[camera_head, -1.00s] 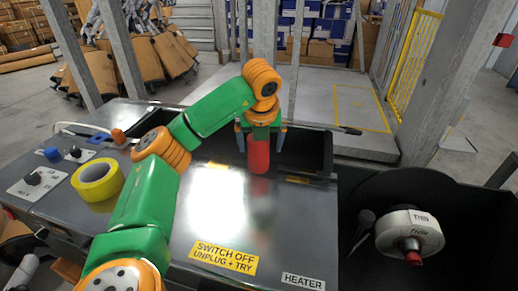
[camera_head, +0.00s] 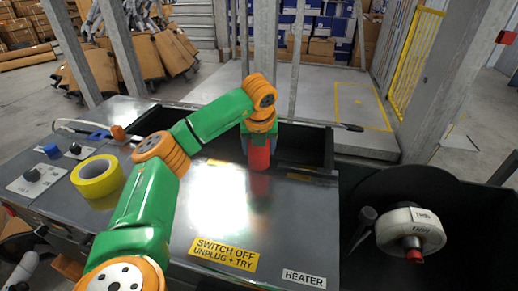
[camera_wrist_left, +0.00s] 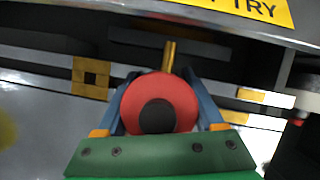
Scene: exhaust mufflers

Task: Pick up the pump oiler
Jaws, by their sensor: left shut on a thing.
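The pump oiler is a red rounded can (camera_head: 259,155) at the back of the grey metal bench top. In the left wrist view the red can (camera_wrist_left: 136,99) has a black round part facing the camera and a thin brass spout (camera_wrist_left: 169,56) beyond it. My left gripper (camera_head: 259,141) comes down from above, with its blue fingers on both sides of the can. In the left wrist view the fingers (camera_wrist_left: 160,98) are shut on it. The can appears to be still at the bench surface. My right gripper is not in view.
A yellow tape roll (camera_head: 98,178) and knob panels lie on the bench at left. A dark open trough (camera_head: 305,143) runs behind the can. A black bin (camera_head: 470,245) at right holds a white round object (camera_head: 395,235) with a red tip.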

